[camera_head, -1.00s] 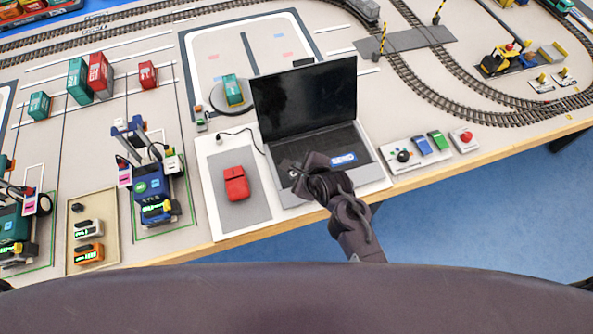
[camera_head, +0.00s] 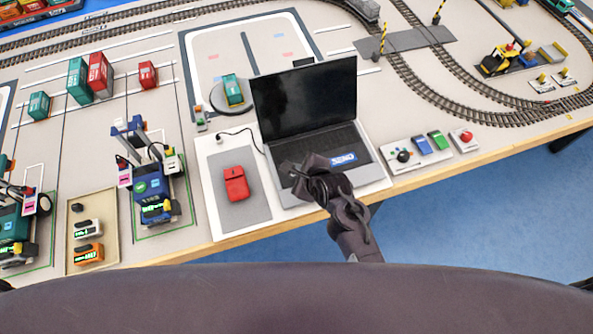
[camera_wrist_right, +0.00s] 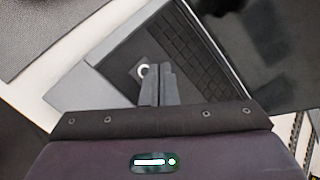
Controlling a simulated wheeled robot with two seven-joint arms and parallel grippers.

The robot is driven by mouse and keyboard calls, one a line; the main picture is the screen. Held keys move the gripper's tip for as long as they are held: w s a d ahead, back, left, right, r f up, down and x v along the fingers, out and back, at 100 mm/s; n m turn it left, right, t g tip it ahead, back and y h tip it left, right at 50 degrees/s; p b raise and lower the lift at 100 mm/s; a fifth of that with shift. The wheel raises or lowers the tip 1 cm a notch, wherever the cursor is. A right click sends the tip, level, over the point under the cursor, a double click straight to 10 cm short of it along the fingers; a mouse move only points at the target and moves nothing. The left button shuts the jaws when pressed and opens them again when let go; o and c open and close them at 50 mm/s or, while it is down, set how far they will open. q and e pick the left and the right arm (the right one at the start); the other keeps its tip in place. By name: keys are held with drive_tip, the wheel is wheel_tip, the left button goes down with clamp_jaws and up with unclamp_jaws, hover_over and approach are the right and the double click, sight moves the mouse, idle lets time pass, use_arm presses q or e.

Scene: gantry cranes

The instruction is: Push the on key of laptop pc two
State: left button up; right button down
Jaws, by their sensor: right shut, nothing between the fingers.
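One open laptop (camera_head: 305,97) with a dark, blank screen stands at the table's front edge. It also shows in the right wrist view (camera_wrist_right: 107,62). A key with a white ring mark (camera_wrist_right: 143,70) sits on a dark square at the near corner of its keyboard. My right gripper (camera_head: 288,170) reaches over the keyboard's left part. In the right wrist view its fingers (camera_wrist_right: 158,70) are shut and empty, with the tips right beside the ringed key and partly over its square. I cannot tell whether they touch it. My left gripper is not in view.
A red mouse (camera_head: 236,184) lies on a grey pad left of the laptop. A control box (camera_head: 415,150) with a black knob and coloured switches and a red button (camera_head: 466,139) stand to the right. A blue crane model (camera_head: 150,180) stands further left.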

drive_tip(key=shift+f, duration=0.45)
idle(0.5)
drive_tip(key=shift+r, duration=0.1)
drive_tip(key=shift+r+p, duration=0.85)
drive_tip(key=shift+p, duration=0.1)
